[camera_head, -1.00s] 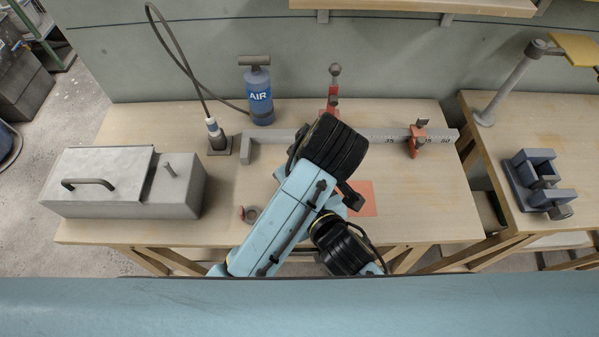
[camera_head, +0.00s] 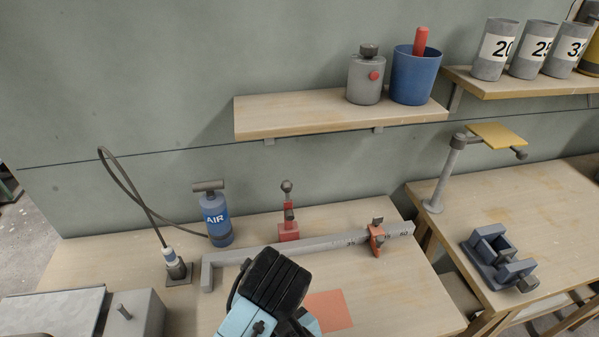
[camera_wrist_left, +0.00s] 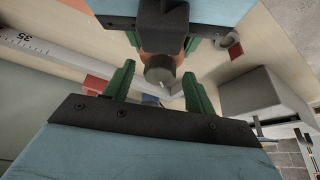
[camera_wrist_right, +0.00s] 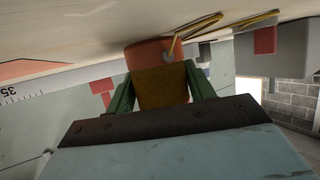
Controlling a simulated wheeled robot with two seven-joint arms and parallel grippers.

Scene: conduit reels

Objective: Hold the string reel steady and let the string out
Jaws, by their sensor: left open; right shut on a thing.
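The string reel (camera_wrist_right: 160,55) shows in the right wrist view: an orange-brown end and a body wound with yellow-brown string (camera_wrist_right: 163,88). My right gripper (camera_wrist_right: 161,82) is shut on it, one green finger at each side. Loose yellow string (camera_wrist_right: 202,28) loops away from the reel. In the left wrist view, the reel (camera_wrist_left: 153,58) is partly hidden by a short grey cylinder (camera_wrist_left: 160,72). My left gripper (camera_wrist_left: 158,82) is open, its fingers either side of this cylinder; whether they touch is unclear. In the head view an arm's wrist hides the reel and fingertips.
A measuring rail (camera_head: 330,244) lies across the bench, with a red stand (camera_head: 288,228) and an orange clamp (camera_head: 376,238). A blue AIR pump (camera_head: 215,215) stands behind, and a metal box (camera_head: 135,314) at left. A shelf (camera_head: 330,110) hangs above. A vise (camera_head: 498,258) is on the right bench.

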